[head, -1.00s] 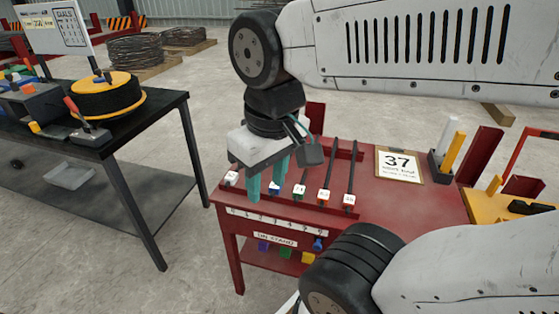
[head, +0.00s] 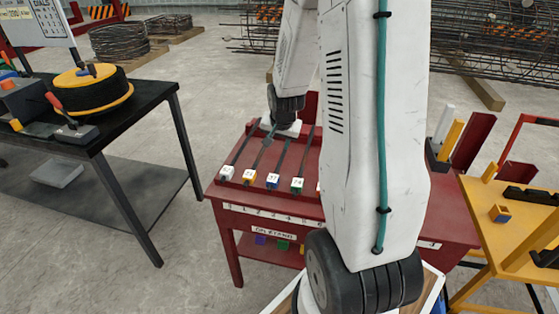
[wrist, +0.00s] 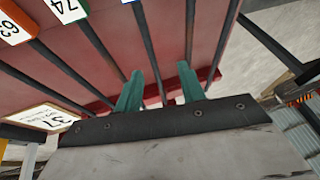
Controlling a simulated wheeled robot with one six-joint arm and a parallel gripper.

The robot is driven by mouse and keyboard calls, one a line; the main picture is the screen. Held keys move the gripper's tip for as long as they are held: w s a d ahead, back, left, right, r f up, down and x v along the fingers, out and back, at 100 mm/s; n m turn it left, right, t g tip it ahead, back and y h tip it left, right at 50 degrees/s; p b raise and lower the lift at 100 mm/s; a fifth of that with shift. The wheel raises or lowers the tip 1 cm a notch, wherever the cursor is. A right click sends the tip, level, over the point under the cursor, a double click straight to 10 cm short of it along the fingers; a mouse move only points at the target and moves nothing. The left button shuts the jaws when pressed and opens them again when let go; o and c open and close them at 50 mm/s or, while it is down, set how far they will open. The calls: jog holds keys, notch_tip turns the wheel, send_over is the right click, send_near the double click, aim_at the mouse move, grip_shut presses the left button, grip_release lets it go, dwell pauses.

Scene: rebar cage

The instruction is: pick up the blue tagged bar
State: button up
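The blue tagged bar is a thin dark rod lying in the red rack; its tag (head: 272,181) is third from the left in the head view. In the wrist view, a dark bar (wrist: 151,50) runs between my fingers in the picture; a sliver of its tag shows at the top edge, and it appears to be the blue tagged one. My gripper (wrist: 160,72) has two green fingers spread apart, with nothing held. Its height above the bar is hard to judge.
Neighbouring bars lie close on both sides, with an orange tag (head: 249,177) on the left and a green tag (head: 297,185) on the right. A black table (head: 172,97) stands left. A yellow stand (head: 480,215) is right. A number card (wrist: 45,118) shows in the wrist view.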

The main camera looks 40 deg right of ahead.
aim_at(282, 158)
jog(key=shift+m, duration=0.4)
jog(key=shift+s+d+x, duration=0.25)
jog(key=shift+x, duration=1.45)
jog(key=shift+s+d+x, duration=0.25)
jog(key=shift+x, duration=1.45)
jog(key=shift+s+d+x, duration=0.25)
jog(key=shift+d+x, duration=0.05)
jog(key=shift+x, duration=1.4)
grip_shut()
